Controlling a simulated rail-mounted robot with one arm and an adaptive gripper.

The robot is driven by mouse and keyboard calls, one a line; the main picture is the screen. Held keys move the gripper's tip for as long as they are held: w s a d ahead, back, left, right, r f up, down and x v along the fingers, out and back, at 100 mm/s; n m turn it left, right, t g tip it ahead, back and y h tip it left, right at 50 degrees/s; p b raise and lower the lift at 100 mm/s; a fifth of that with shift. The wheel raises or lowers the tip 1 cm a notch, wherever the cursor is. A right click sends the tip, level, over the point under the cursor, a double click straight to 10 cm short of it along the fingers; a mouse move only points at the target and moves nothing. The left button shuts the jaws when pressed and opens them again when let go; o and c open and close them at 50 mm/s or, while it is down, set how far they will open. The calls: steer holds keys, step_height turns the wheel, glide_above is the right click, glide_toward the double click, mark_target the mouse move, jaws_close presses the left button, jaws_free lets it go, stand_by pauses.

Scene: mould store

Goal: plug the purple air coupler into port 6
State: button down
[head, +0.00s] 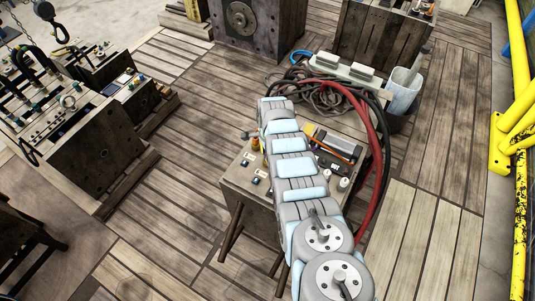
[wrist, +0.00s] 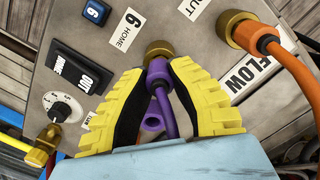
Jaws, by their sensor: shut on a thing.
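The purple air coupler (wrist: 158,76) is between the yellow fingers of my gripper (wrist: 160,70) in the wrist view. My gripper is shut on it. A purple tube and a round purple open end (wrist: 152,124) show between the fingers, nearer the wrist. In the head view my arm hides the gripper and the coupler.
An orange coupler with its hose (wrist: 275,45) sits at another brass port (wrist: 240,32) on the right. A dial (wrist: 60,105), a black switch (wrist: 78,70) and a brass fitting (wrist: 48,137) lie left. Red and black hoses (head: 378,130) hang beside the panel table (head: 238,180).

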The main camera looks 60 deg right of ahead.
steer(key=shift+f, duration=0.1)
steer(key=c, duration=0.6)
jaws_free()
steer(key=shift+o, duration=0.2)
steer(key=shift+r+p, duration=3.5)
steer(key=shift+r, duration=0.35)
steer(key=shift+w+f, duration=0.1)
steer(key=shift+f, duration=0.05)
